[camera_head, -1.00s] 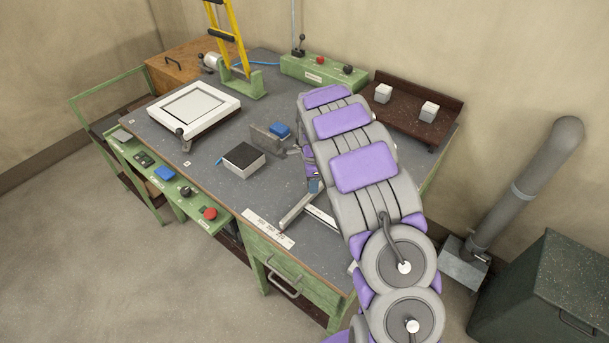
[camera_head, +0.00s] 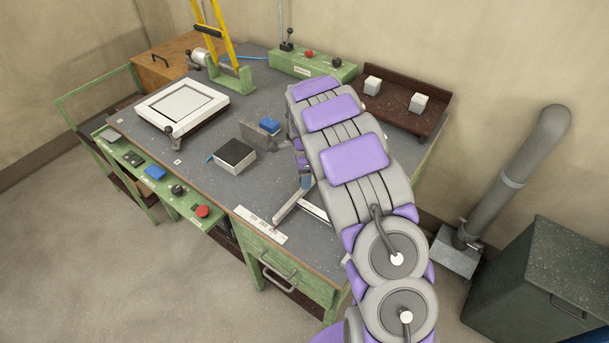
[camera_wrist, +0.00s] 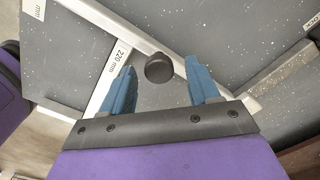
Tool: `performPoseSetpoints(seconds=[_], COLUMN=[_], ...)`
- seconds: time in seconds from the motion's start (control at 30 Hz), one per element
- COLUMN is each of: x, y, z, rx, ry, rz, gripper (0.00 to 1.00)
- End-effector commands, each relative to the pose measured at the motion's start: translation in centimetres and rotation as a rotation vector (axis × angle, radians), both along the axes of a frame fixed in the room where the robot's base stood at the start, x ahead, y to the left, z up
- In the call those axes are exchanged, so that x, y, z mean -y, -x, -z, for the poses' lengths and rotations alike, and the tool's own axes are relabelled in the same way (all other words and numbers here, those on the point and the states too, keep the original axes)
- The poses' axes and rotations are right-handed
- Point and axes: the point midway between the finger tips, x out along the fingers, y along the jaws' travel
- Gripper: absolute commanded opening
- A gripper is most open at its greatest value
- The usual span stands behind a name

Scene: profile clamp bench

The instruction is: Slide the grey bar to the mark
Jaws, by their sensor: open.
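A light grey metal bar (camera_head: 292,204) lies at an angle on the front right of the bench top, partly hidden by my arm. In the wrist view a pale metal bar (camera_wrist: 125,27) crosses diagonally past the fingertips. A white strip marked 220 mm (camera_wrist: 116,52) runs beside my left fingertip. A dark round knob (camera_wrist: 159,69) sits between my two blue fingertips, with a gap on both sides. My gripper (camera_wrist: 160,63) is open, low over the bench; in the head view it is mostly hidden behind my arm (camera_head: 306,182). I cannot tell which line is the mark.
A white framed plate (camera_head: 182,104) is further left. A printed white label (camera_head: 260,224) lies at the front edge. A brown tray (camera_head: 407,108) holds two pale cubes.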

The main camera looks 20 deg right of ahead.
Motion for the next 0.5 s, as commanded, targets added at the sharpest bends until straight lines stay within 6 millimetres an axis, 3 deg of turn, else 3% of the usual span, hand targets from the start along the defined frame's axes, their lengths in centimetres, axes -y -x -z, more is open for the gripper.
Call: performPoseSetpoints(seconds=[0.5], x=[0.1], y=[-0.3], z=[-10.9], rx=[0.006], ry=[0.000], rz=[0.000], gripper=[0.61])
